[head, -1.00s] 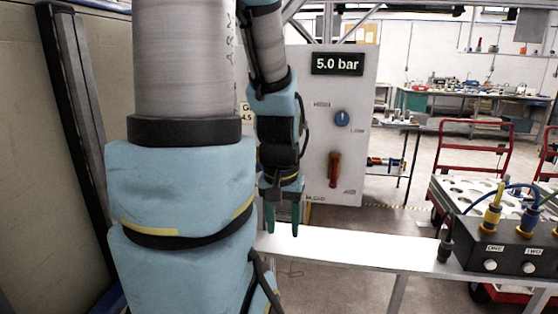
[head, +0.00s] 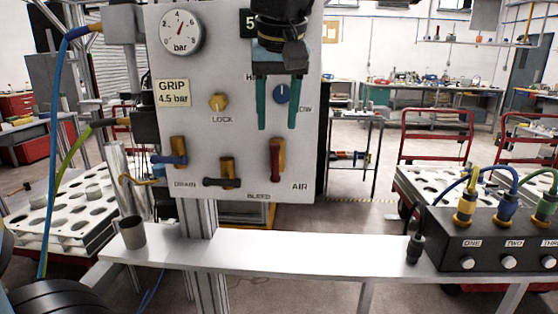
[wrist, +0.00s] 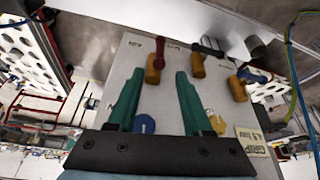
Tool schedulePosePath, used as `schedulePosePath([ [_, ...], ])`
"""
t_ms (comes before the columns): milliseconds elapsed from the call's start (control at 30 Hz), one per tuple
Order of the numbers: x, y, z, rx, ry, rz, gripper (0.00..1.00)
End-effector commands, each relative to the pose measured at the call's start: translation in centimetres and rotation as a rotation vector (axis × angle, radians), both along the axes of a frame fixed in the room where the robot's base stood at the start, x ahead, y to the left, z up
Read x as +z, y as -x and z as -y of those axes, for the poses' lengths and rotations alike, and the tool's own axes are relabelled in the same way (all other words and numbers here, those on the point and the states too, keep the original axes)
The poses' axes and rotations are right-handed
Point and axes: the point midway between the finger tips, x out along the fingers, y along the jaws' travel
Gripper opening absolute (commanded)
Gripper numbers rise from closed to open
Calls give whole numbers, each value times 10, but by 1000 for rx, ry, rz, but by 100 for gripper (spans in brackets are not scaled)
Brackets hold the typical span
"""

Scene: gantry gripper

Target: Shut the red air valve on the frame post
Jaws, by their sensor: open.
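The red air valve (head: 276,160) is on the grey panel, at its lower right beside the word AIR. Its red handle hangs straight down from a brass body. My gripper (head: 277,128) is in front of the panel, with its two green fingers open and pointing down. In the head view the fingertips are just above the valve, one to each side of it. In the wrist view the valve's brass body (wrist: 154,70) shows between and beyond the open fingers (wrist: 160,72). Fingers and valve look apart; the exact depth gap is hard to tell.
Left of the red valve are a black-handled BLEED valve (head: 229,172) and a blue-handled DRAIN valve (head: 178,153). A yellow LOCK knob (head: 218,102) and blue knob (head: 282,92) sit higher. A pale rail (head: 300,250) runs below, with a black connector box (head: 495,240) at right.

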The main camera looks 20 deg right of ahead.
Motion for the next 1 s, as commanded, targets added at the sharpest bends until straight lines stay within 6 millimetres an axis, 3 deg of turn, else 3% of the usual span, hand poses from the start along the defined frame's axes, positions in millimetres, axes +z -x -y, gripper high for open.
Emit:
schedulePosePath([
  [500,-79,-32,7,1,-3,-2,50],
  [700,-92,-37,8,1,-1,-1,50],
  [967,-93,-38,9,1,0,-1,50],
  [1000,-93,-38,9,1,0,-1,47],
])
